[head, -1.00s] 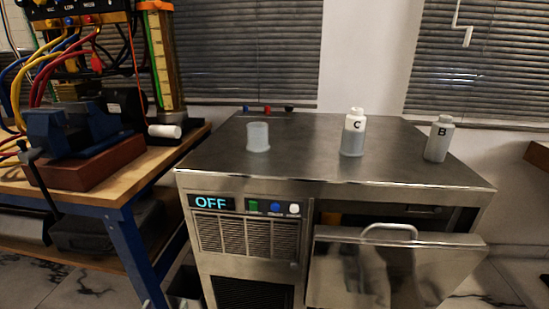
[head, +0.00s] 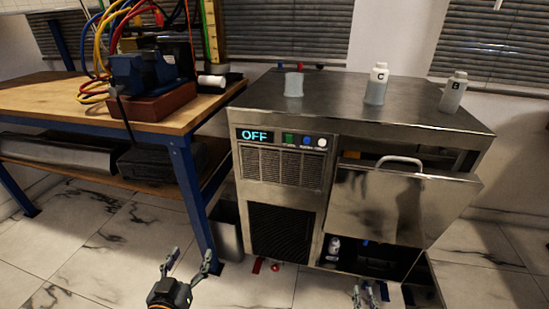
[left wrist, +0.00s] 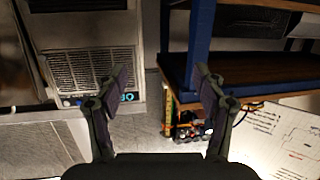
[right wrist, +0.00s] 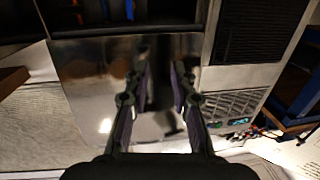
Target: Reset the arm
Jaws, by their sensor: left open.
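My left gripper (head: 190,262) hangs low in the head view, in front of the blue table leg. It is open and empty, and its spread fingers also show in the left wrist view (left wrist: 161,82). My right gripper (head: 370,294) is at the bottom edge of the head view, in front of the steel cabinet's open lower bay, partly cut off. In the right wrist view its fingers (right wrist: 162,85) are apart by a narrower gap, with nothing between them. The reflective cabinet front lies beyond them.
The steel cabinet (head: 400,115) carries a translucent cup (head: 293,85), bottle C (head: 376,85) and bottle B (head: 452,92). Its display (head: 254,135) reads OFF. Its tilted door panel (head: 395,200) stands open. A workbench (head: 60,100) stands left. Tiled floor is free at lower left.

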